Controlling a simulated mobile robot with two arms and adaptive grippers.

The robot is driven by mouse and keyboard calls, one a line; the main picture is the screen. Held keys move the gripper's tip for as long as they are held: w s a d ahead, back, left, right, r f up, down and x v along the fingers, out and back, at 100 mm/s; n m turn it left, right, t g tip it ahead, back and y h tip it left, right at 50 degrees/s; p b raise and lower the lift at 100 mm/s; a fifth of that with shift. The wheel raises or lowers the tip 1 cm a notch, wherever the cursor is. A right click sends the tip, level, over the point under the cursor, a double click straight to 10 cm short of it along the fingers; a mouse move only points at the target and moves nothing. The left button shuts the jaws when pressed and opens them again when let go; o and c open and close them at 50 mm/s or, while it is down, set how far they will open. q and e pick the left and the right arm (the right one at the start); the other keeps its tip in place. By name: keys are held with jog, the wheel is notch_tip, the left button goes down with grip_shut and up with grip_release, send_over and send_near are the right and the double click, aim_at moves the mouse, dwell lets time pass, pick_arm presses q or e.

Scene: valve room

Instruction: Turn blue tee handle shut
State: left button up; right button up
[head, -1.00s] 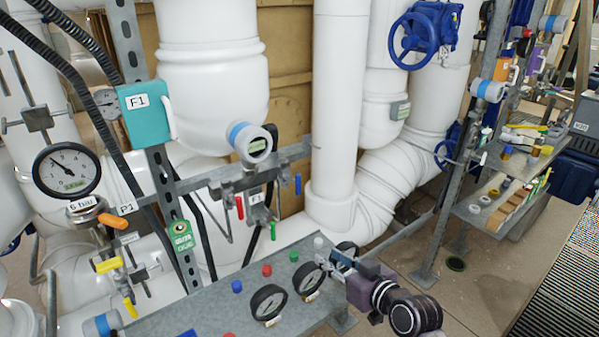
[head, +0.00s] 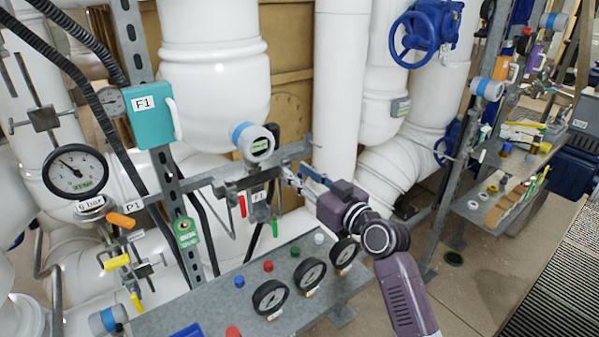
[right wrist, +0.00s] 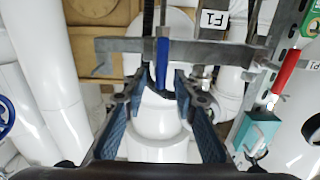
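That gripper is open. In the head view my right gripper (head: 303,175) is at the right end of the pipe manifold, where it covers the blue handle. My left gripper is in neither view.
A red handle (head: 242,206) and a green handle (head: 275,228) hang close by on the manifold. A grey panel (head: 215,298) with gauges and buttons lies below my right arm. A white round-faced sensor (head: 258,146) is above left.

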jog(key=shift+w+a, duration=0.1)
jog(key=shift+w, duration=0.05)
jog(key=shift+c, duration=0.3)
grip_shut()
jog(key=m+p, duration=0.1)
jog(key=m, duration=0.5)
jog(key=w+d+f+m+p, duration=0.1)
jog(key=m+p, duration=0.1)
jog(key=m, duration=0.4)
jog(key=d+f+m+p, duration=0.1)
jog(key=m, duration=0.4)
jog(key=shift+w+f+m, duration=0.2)
jog(key=shift+m, duration=0.2)
jog(key=shift+f, duration=0.1)
dwell(0.4)
